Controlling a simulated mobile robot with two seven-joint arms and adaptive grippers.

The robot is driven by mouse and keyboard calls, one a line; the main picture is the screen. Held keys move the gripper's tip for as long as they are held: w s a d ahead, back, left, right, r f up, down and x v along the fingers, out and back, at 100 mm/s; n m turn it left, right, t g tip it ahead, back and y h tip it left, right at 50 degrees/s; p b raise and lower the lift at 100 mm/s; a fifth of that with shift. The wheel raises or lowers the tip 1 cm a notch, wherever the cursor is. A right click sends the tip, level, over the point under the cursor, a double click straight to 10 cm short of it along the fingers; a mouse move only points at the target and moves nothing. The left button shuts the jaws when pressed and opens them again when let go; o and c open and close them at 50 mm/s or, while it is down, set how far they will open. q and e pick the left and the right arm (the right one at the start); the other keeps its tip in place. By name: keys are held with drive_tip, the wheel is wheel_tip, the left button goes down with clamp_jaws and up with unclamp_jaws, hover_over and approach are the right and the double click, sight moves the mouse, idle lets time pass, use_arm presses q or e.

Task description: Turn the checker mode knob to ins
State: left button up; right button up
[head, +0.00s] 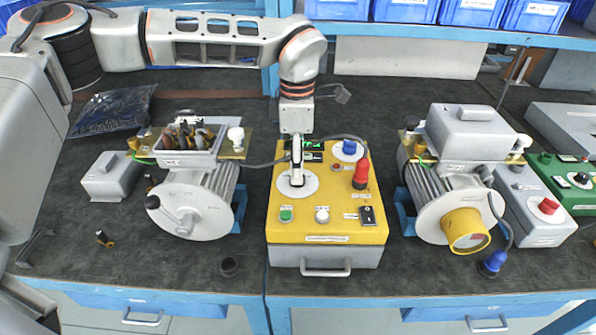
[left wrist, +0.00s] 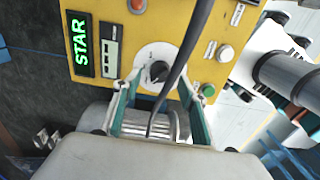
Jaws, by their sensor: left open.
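The yellow checker box (head: 340,232) stands at the middle of the bench. Its mode knob, a black knob on a round white dial (head: 307,186), is on the left part of the panel, and the knob (left wrist: 158,72) shows in the left wrist view. My left gripper (head: 296,178) reaches down over the dial and covers most of the knob in the head view. In the left wrist view its open fingers (left wrist: 157,84) stand on either side of the knob; I cannot tell if they touch it. The lit green display (left wrist: 80,44) reads "STAR". The knob's labels are not readable.
A dark cable (left wrist: 187,45) crosses the wrist view close to the fingers. Motors stand left (head: 196,205) and right (head: 447,205) of the box. The panel also carries a green button (head: 286,215), a red plug (head: 361,172) and a blue one (head: 349,147).

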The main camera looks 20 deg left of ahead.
use_arm(q)
drive_tip(key=shift+f, duration=1.4)
